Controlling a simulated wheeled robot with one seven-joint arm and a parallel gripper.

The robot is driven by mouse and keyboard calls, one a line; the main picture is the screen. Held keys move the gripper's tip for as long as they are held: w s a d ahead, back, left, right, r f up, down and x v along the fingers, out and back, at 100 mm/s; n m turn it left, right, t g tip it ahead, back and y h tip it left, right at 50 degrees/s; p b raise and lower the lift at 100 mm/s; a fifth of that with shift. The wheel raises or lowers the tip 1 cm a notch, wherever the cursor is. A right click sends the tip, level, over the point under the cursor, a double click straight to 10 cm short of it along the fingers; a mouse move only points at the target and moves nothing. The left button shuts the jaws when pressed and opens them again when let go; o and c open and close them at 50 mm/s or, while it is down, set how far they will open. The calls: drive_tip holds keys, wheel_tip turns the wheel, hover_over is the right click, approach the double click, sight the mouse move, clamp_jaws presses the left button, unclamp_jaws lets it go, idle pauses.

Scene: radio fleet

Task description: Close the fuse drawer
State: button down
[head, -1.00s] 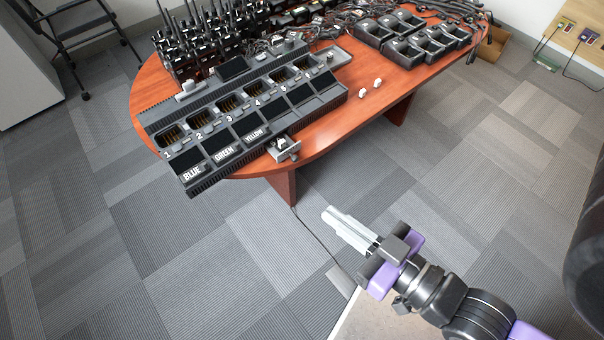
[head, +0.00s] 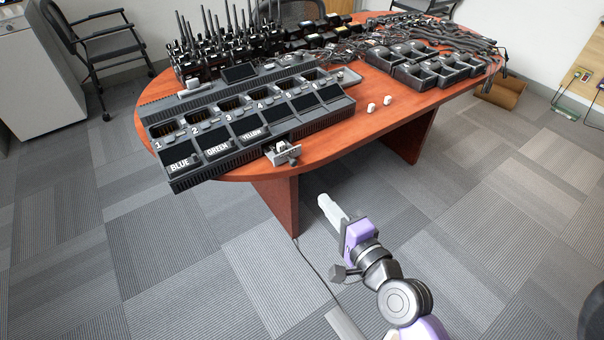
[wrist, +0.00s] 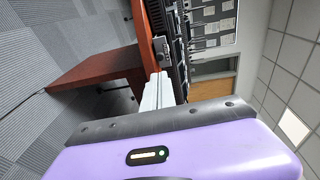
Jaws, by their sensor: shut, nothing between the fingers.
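The fuse drawer (head: 284,154) is a small light-grey drawer sticking out from the front edge of the charger bank (head: 225,155), near the table's front edge. Small pale items show in it. In the wrist view the drawer (wrist: 161,47) appears just beyond my fingertips. My gripper (head: 323,201) is shut and empty, with its pale fingers together. It is in front of the table and apart from the drawer, lower and to the right of it in the head view. The fingers also show in the wrist view (wrist: 158,80), pointing toward the drawer.
The charger bank has labels BLUE, GREEN and YELLOW and numbered slots. Two small white pieces (head: 379,104) lie on the wooden table (head: 345,140) to the right. Radios (head: 215,45) and black trays (head: 425,65) stand behind. Carpet floor (head: 200,270) before the table is free.

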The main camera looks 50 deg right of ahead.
sight(295, 164)
drive_tip(key=p+x, duration=0.1)
drive_tip(key=x, duration=1.2)
drive_tip(key=shift+w+d+r, duration=0.1)
drive_tip(key=shift+w, duration=0.1)
